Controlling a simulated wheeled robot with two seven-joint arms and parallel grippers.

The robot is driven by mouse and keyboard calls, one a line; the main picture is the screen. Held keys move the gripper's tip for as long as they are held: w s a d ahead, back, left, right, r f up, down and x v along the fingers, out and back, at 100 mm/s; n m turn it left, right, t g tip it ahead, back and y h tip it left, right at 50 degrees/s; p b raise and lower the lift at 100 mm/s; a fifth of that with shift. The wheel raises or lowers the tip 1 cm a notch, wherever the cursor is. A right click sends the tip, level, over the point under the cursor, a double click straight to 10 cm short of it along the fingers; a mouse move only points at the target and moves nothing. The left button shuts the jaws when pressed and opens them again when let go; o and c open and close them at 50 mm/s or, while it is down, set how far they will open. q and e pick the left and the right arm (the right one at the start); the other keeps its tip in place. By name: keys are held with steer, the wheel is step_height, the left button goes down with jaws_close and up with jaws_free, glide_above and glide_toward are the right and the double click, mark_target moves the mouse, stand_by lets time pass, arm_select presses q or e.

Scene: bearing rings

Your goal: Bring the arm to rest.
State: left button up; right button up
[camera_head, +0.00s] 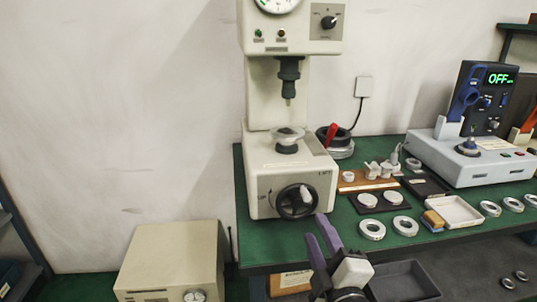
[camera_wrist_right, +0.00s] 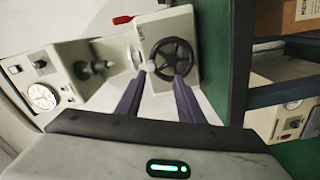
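My right gripper (camera_head: 317,229) is at the front edge of the green bench, below and in front of the handwheel (camera_head: 297,201) of the cream press (camera_head: 262,150). Its two purple fingers point up and away. In the right wrist view the fingers (camera_wrist_right: 158,84) stand apart with nothing between them, and the black handwheel (camera_wrist_right: 172,60) shows beyond their tips, apart from them as far as I can tell. My left gripper is not in view.
The green bench (camera_head: 375,240) holds several metal rings, a white tray (camera_head: 455,212) and a grey device with an "OFF" display (camera_head: 497,79). A dark bin (camera_head: 405,281) lies below the bench front, near my right gripper. A cream box with a gauge (camera_head: 170,255) stands at lower left.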

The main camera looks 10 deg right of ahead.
steer(key=s+f+m+g+y, duration=0.1)
steer(key=s+f+m+g, duration=0.3)
steer(key=f, duration=0.6)
steer(key=s+f+m+g, duration=0.2)
steer(key=s+f, duration=0.5)
steer(key=f, duration=0.4)
steer(key=s+f+m+g+y, duration=0.1)
steer(key=s+f+m+g, duration=0.2)
steer(key=s+f+m, duration=0.3)
steer(key=s+f, duration=0.4)
steer(key=s, duration=0.3)
steer(key=shift+s+d, duration=0.2)
steer(key=shift+d, duration=0.2)
